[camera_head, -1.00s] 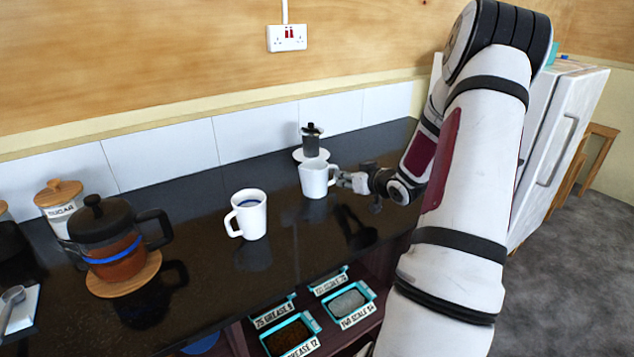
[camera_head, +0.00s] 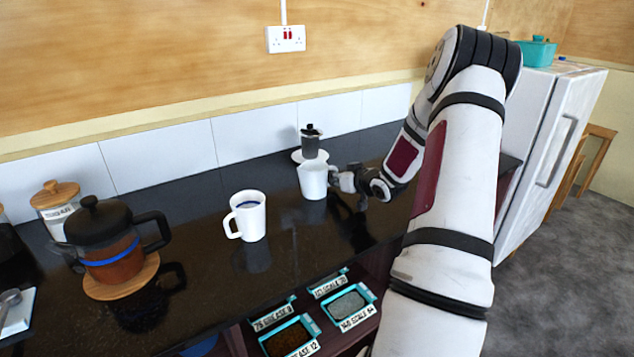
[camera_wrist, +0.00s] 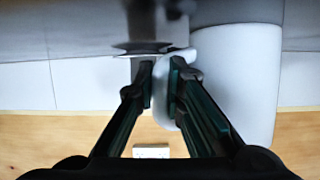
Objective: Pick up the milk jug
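The white jug (camera_head: 313,182), looking like a plain white cup with a handle, stands upright on the dark counter in the head view. Its side and curved handle fill the upper right of the wrist view (camera_wrist: 238,85). My gripper (camera_head: 342,181) is at the jug's right side, by the handle. In the wrist view my gripper's two fingers (camera_wrist: 162,68) are a little apart, with the outer part of the handle in the gap between them. A firm grip on it does not show. The jug rests on the counter.
A white mug (camera_head: 247,216) stands left of the jug. A dark moka-style pot (camera_head: 310,145) on a white saucer (camera_head: 298,157) is close behind it. A glass teapot (camera_head: 112,255) on a wooden coaster and a sugar jar (camera_head: 52,208) are further left. Trays (camera_head: 345,308) sit below the counter's front.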

